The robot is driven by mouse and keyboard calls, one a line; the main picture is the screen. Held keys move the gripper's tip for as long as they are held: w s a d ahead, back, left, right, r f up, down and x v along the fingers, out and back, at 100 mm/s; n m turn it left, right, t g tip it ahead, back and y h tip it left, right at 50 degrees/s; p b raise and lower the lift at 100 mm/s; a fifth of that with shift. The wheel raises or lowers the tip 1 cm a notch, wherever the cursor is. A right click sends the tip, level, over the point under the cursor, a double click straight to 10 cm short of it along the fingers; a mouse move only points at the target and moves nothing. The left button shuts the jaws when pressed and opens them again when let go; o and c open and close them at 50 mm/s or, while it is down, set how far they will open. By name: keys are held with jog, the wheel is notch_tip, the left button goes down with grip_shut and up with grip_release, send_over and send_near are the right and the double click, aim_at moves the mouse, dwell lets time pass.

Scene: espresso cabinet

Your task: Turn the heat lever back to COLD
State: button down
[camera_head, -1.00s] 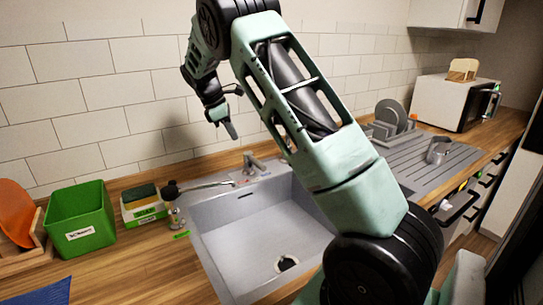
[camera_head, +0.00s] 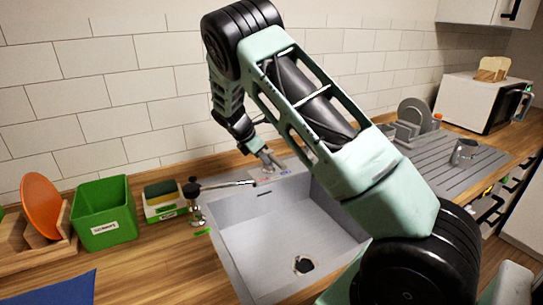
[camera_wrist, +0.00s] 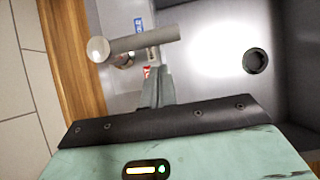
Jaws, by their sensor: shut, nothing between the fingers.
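A thick grey bar with a rounded end (camera_wrist: 150,43), apparently the heat lever, crosses the wrist view from the wall side toward the sink. A blue label (camera_wrist: 138,24) lies above it in that view and a red label (camera_wrist: 147,72) below it. My gripper (camera_wrist: 165,72) is shut and empty, with its fingertips just below the bar, on the red-label side. I cannot tell whether they touch it. In the head view my gripper (camera_head: 272,162) is low at the sink's back rim and hides most of the lever.
The sink basin (camera_head: 290,225) opens in front of my gripper. The tiled wall (camera_head: 150,125) is close behind.

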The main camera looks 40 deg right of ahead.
aim_at(279, 163)
jog(key=shift+s+d+f+p, duration=0.2)
jog(key=shift+d+f, duration=0.15)
jog(key=shift+d, duration=0.4)
jog(key=shift+s+d+f+p, duration=0.2)
jog(key=shift+d+f, duration=0.1)
jog(key=shift+d, duration=0.45)
jog(key=shift+s+d+n+t, duration=0.3)
jog(key=shift+d+n, duration=0.1)
jog(key=shift+n, duration=0.2)
jog(key=shift+s+d+n+t, duration=0.35)
jog(key=shift+d+n+t, duration=0.15)
jog(key=shift+d+n, duration=0.3)
jog(key=shift+s+d+n+t+p, duration=0.15)
jog(key=shift+d+n+t+p, duration=0.3)
jog(key=shift+n, duration=0.45)
jog(key=shift+d+n+t+p, duration=0.55)
jog(key=shift+d+n, duration=0.55)
jog(key=shift+d, duration=0.15)
